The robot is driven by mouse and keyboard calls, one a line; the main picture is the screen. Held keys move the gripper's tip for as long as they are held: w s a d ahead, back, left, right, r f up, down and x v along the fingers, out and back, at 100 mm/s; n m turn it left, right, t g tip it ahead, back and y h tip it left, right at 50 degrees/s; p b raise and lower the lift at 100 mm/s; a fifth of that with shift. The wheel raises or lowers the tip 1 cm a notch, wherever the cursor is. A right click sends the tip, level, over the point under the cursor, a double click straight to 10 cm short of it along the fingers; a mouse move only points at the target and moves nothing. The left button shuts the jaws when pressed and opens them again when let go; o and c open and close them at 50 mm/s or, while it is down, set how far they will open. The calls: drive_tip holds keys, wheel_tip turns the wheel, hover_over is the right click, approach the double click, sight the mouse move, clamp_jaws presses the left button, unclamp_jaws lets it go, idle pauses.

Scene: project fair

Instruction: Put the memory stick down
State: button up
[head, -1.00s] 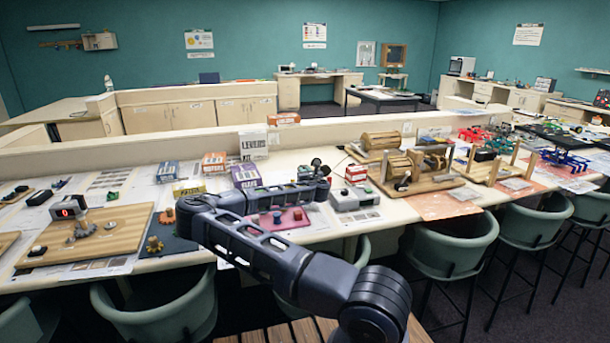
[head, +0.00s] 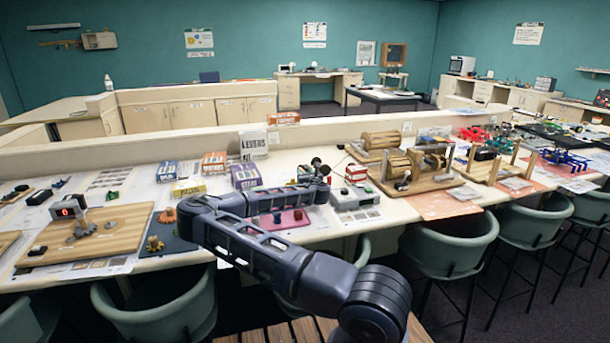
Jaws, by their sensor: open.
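My arm reaches over the near edge of the long pale bench (head: 400,205) and bends back to the right. My gripper (head: 319,168) is at its far end, low over the bench behind a pink board (head: 290,219). It is small and dark here, and its fingers are hard to make out. The jaws are open. I cannot make out the memory stick; it may be too small to see or hidden by my arm or gripper.
A grey device (head: 352,197) and a red and white box (head: 356,173) stand right of my gripper. A purple box (head: 246,176) and a yellow box (head: 189,188) stand left. A wooden board (head: 88,237) with a red display lies further left. Green chairs (head: 455,240) line the front.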

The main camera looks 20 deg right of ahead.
drive_tip(key=s, duration=1.2)
